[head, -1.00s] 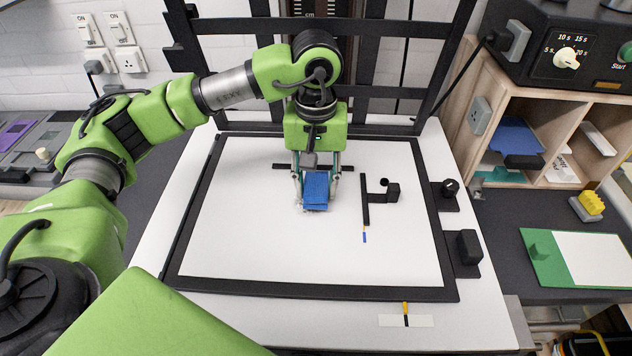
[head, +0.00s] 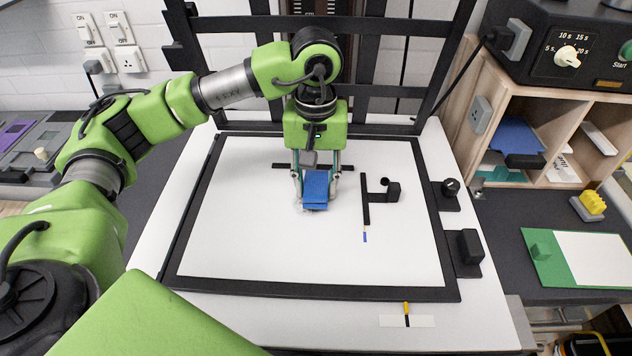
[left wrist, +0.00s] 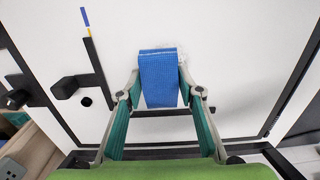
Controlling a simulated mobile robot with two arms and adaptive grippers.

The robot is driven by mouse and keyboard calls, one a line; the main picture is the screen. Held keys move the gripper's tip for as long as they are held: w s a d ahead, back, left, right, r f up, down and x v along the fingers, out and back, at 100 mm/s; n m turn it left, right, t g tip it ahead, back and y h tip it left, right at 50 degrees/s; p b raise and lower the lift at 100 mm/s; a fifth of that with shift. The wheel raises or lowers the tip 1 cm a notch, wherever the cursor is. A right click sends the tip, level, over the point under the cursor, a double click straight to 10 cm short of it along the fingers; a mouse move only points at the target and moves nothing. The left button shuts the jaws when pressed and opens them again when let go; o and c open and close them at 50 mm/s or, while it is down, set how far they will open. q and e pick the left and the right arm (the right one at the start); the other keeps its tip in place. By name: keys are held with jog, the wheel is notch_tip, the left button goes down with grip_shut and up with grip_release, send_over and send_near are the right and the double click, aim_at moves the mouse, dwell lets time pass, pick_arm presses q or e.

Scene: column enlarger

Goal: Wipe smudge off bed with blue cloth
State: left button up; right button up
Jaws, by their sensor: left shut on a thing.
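The blue cloth (head: 316,188) is a folded, textured pad held between the fingertips of my left gripper (head: 317,195). In the left wrist view the cloth (left wrist: 158,78) sits between the two fingers of the gripper (left wrist: 158,92), over the white bed (left wrist: 225,30). The bed (head: 240,220) is a white board with a black frame. A faint grey-white smudge (head: 301,209) shows just beside the cloth's lower left edge; part of it seems hidden under the cloth. It also shows at the cloth's far edge in the left wrist view (left wrist: 183,55). My right gripper is not seen.
A black stop with a bar (head: 366,205) stands on the bed right of the cloth, and a black strip (head: 283,166) lies behind it. Black knobs (head: 469,247) flank the right frame edge. The bed's left and front areas are clear.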

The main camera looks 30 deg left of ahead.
aim_at(291, 198)
pick_arm(q)
jog(key=shift+b, duration=0.3)
jog(key=shift+s+a+f+b, duration=0.1)
jog(key=shift+s+a+b, duration=0.15)
jog(key=shift+a, duration=0.35)
jog(key=a, duration=0.1)
jog(key=s+a+b, duration=0.1)
jog(key=a, duration=0.1)
jog(key=shift+s+a, duration=0.1)
jog(key=shift+a, duration=0.25)
jog(key=shift+f+b, duration=0.8)
jog(key=shift+b, duration=0.25)
dwell(0.9)
